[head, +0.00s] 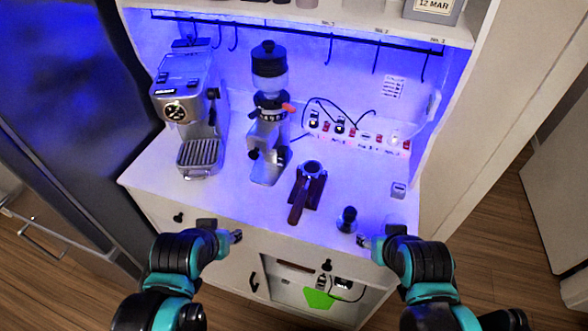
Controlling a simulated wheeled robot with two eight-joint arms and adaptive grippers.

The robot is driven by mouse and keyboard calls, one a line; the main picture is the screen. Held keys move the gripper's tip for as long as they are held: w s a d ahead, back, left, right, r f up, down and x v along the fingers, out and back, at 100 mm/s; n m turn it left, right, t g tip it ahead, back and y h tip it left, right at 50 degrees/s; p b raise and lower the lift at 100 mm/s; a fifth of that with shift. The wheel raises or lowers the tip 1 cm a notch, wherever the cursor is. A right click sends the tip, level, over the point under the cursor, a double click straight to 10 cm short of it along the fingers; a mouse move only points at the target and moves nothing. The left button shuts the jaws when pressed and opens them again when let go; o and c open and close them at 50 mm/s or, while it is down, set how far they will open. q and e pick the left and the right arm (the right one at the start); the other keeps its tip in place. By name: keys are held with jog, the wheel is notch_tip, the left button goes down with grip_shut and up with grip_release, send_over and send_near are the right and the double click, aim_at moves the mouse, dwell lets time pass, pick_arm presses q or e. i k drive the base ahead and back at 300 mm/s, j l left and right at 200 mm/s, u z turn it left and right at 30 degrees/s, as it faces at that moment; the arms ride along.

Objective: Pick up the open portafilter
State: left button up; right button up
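The open portafilter (299,199) lies on the white cabinet top, right of the grinder. Its round metal basket faces up at the back, and its dark reddish-brown handle points toward me. It seems to rest on a dark brown stand (317,187), partly hidden by it. My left gripper (239,236) is at the counter's front edge, left of and nearer than the portafilter, and apart from it. My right gripper (362,240) is at the front edge to the right of it, close to the tamper (347,219). Both grippers seem empty; their finger gaps are too small to judge.
An espresso machine (188,110) stands at the left and a grinder (268,115) right of it. Sockets with plugs and cables (341,127) are along the back wall. A hook rail (300,29) hangs above. Counter between grinder and portafilter is narrow; the front left is clear.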

aim_at(311, 170)
jog(key=j+z, duration=0.3)
jog(key=j, duration=0.4)
jog(key=j+z, duration=0.3)
jog(key=j, duration=0.45)
jog(key=i, duration=0.05)
